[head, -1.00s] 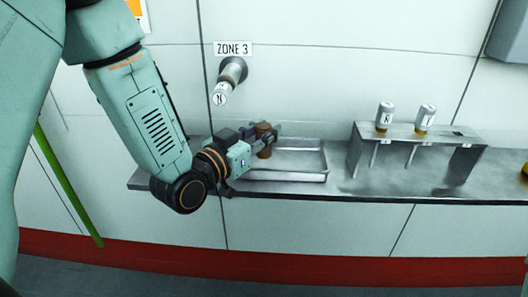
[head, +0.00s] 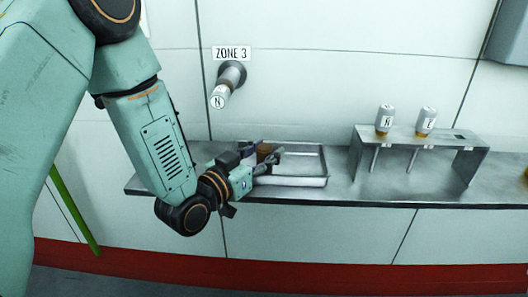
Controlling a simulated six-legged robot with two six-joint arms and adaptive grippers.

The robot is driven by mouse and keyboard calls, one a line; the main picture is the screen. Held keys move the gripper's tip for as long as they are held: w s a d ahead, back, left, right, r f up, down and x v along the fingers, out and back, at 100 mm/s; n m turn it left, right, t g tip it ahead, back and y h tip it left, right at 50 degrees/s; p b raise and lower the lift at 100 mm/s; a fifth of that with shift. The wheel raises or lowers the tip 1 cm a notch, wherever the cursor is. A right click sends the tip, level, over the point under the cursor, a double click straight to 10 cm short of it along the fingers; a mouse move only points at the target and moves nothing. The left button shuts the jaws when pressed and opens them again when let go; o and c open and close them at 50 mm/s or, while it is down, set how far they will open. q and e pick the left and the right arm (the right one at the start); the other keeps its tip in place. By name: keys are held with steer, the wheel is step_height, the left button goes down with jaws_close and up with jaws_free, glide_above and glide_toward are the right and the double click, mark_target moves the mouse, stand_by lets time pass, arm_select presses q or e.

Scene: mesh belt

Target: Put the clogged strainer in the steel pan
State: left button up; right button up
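The clogged strainer, a small brown cylinder (head: 264,151), is low at the left end of the steel pan (head: 324,166). Its lower part is hidden behind a finger of my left gripper (head: 267,155), so I cannot see whether it touches the pan floor. The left gripper reaches in from the front left, with one finger on each side of the strainer, and appears shut on it. The shallow pan lies on the steel shelf. My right gripper is out of view.
A steel rack (head: 418,141) on the shelf (head: 335,194) holds two capped cylinders, marked N (head: 384,121) and E (head: 426,122). A wall pipe ends in a fitting marked N (head: 219,97), under the ZONE 3 sign (head: 231,53). The right part of the pan is empty.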

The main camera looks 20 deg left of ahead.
mark_target(259, 154)
arm_select(q)
steer(key=shift+o, duration=0.4)
steer(key=shift+s+d+r, duration=0.1)
steer(key=shift+r, duration=0.1)
steer(key=p+v, duration=0.2)
steer(key=v, duration=0.5)
steer(key=shift+s+r, duration=0.1)
steer(key=shift+p+v, duration=1.15)
steer(key=shift+v, duration=1.25)
